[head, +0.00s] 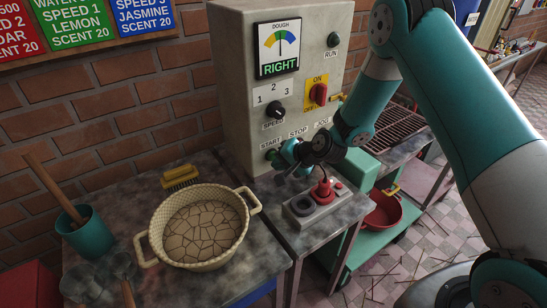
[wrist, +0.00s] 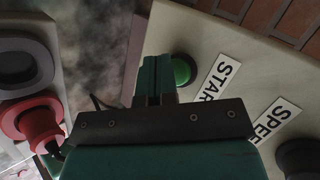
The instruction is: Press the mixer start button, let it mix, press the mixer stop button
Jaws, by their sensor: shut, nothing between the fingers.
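The grey mixer control panel (head: 230,90) stands against the wall. The green start button (head: 272,155) is at its lower left above the bench; it also shows in the wrist view (wrist: 184,68) beside the START label (wrist: 222,82). My gripper (head: 283,156) is shut and empty, its fingertips close to the start button; in the wrist view the tips (wrist: 155,62) appear just left of it. I cannot tell whether they touch. The STOP label (head: 298,131) is visible, but my gripper and wrist hide its button. The dough dial (head: 279,47) reads RIGHT. The run lamp (head: 333,40) looks dark green.
A speed knob (head: 276,109) and a red switch (head: 318,93) are on the panel. A cream basin (head: 248,228) of cracked dough and a teal cup (head: 88,238) stand left.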

